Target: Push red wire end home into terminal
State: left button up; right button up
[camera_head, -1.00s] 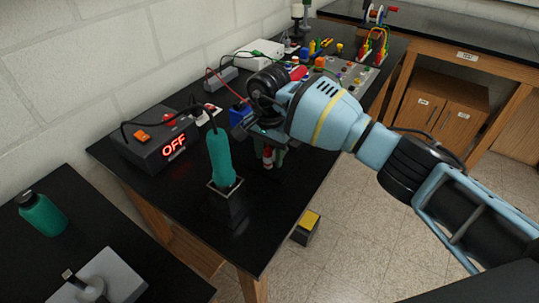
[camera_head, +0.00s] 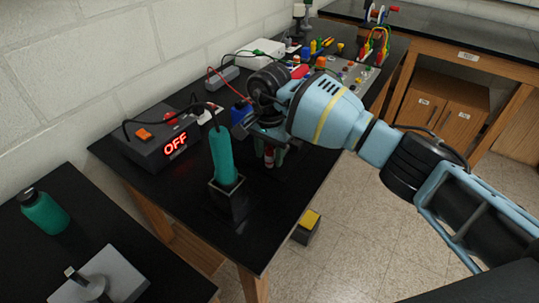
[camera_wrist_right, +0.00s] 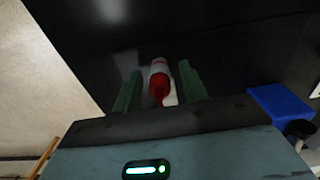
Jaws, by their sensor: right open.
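The red wire (camera_head: 208,76) arcs from a grey block (camera_head: 222,76) down toward a blue block (camera_head: 240,109), beside my right wrist. Its end and any terminal there cannot be made out. My right gripper (camera_head: 269,154) is low over the near bench, with green fingers pointing down. The blue block also shows in the wrist view (camera_wrist_right: 281,106). My left gripper is out of view.
A teal-handled tool (camera_head: 222,158) stands in a dark holder, left of my gripper. A grey power unit (camera_head: 155,139) reads OFF. A panel with coloured knobs (camera_head: 352,75) and a white box (camera_head: 262,47) lie farther back. The near bench's front right is clear.

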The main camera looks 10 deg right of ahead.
aim_at(270, 149)
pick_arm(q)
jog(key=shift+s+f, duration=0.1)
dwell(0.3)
pick_arm(e)
grip_shut()
jog(key=shift+r, duration=0.1)
dwell(0.3)
